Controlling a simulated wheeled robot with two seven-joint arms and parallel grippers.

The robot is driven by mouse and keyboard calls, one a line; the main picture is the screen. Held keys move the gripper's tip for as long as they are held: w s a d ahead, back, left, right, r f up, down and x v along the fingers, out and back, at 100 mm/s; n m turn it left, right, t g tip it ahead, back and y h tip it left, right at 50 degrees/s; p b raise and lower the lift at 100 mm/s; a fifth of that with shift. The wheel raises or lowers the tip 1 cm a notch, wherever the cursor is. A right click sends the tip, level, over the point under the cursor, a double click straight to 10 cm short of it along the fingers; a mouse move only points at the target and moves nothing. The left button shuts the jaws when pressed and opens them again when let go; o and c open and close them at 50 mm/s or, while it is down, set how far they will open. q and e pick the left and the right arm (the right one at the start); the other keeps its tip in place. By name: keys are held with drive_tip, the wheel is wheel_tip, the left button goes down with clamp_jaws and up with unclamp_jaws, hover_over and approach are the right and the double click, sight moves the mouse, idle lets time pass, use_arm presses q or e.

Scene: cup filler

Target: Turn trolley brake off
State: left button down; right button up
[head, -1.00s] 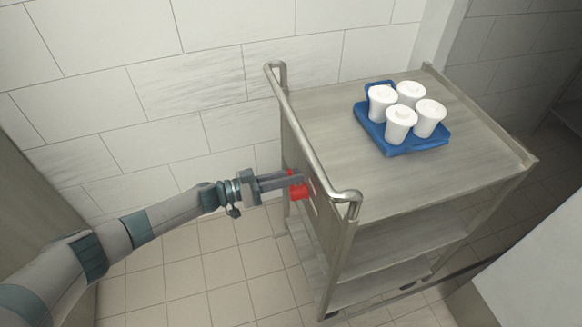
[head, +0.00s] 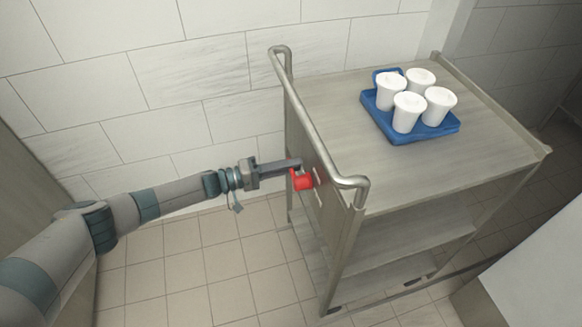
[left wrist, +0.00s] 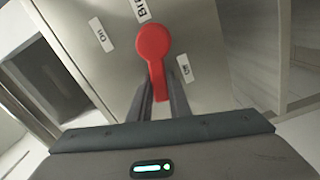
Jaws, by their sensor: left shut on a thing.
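The trolley (head: 400,165) stands against the tiled wall with a metal push handle at its left end. A red brake lever (head: 302,180) sits on its left end panel. In the left wrist view the lever (left wrist: 153,42) has a round hub, and its arm points down toward me, slightly right. A white "On" label (left wrist: 102,34) is left of the hub; an "Off" label (left wrist: 184,68) is just right of the lever arm. My left gripper (head: 297,165) is shut on the lever arm, one finger on each side (left wrist: 160,88). My right gripper is not in view.
A blue tray (head: 452,127) with several white cups (head: 408,112) stands on the trolley top. The push handle (head: 320,125) is close above my left gripper. A white surface (head: 535,270) is at the lower right. The tiled floor left of the trolley is clear.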

use_arm(q)
drive_tip(key=shift+w+a+f+n+b, duration=0.15)
drive_tip(key=shift+f+n+b, duration=0.15)
drive_tip(key=shift+f+n, duration=0.35)
drive_tip(key=shift+f+n+b, duration=0.15)
drive_tip(key=shift+n+b, duration=0.15)
drive_tip(key=shift+n, duration=0.55)
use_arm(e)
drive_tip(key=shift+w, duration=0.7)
use_arm(q)
drive_tip(key=c, duration=1.6)
unclamp_jaws()
drive_tip(key=shift+c, duration=0.2)
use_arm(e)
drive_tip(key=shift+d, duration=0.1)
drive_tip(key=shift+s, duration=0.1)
